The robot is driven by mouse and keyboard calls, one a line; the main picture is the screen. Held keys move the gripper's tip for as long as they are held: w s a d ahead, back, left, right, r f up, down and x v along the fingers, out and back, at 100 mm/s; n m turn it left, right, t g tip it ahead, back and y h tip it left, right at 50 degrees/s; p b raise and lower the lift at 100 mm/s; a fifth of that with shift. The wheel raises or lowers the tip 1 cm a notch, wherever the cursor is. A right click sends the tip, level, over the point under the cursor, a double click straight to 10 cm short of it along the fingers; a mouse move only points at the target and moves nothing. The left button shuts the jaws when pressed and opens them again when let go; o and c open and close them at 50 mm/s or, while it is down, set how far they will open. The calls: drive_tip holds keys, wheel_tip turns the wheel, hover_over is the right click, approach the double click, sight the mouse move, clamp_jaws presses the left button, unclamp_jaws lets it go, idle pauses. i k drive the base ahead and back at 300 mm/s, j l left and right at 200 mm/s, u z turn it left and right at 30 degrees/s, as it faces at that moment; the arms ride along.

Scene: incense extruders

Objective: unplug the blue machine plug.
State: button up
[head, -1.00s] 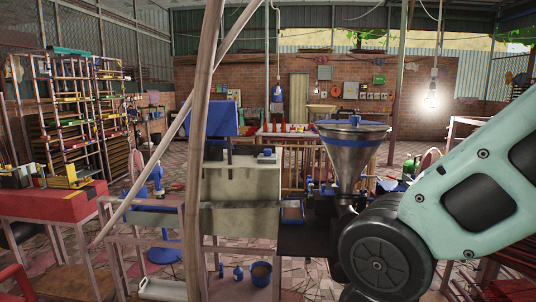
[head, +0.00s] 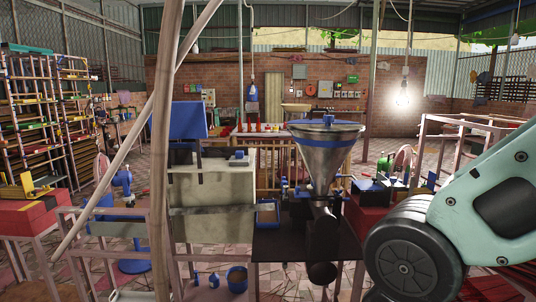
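A blue-trimmed machine with a metal funnel hopper (head: 326,155) stands in the middle of the head view on a dark table (head: 290,246). Beside it on the left is a pale cabinet (head: 222,198) with a blue panel (head: 187,120) above it. I cannot make out the blue machine plug. On the far brick wall there are several small boxes and panels (head: 325,88), too small to tell whether a plug is among them. My arm comes in from the right edge, but my gripper is out of the frame.
A wooden post (head: 162,170) with a slanting pole crosses the near left. A red bench (head: 28,215) and a loaded rack (head: 45,120) stand on the left. A blue bucket (head: 237,279) sits low in front. A lit bulb (head: 403,98) hangs at the right.

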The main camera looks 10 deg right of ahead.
sight(239, 153)
drive_tip(key=i+j+z, duration=0.55)
drive_tip(key=j+z, duration=0.15)
drive_tip(key=i+j, duration=0.15)
drive_tip(key=j, duration=0.2)
drive_tip(key=i+j+z, duration=0.1)
drive_tip(key=j, duration=0.2)
drive_tip(key=i+j, duration=0.2)
drive_tip(key=j, duration=0.15)
drive_tip(key=i+j, duration=0.15)
drive_tip(key=j, duration=0.2)
drive_tip(key=i+j+z, duration=0.1)
drive_tip(key=j, duration=0.2)
drive_tip(key=i+j, duration=0.15)
drive_tip(key=j, duration=0.2)
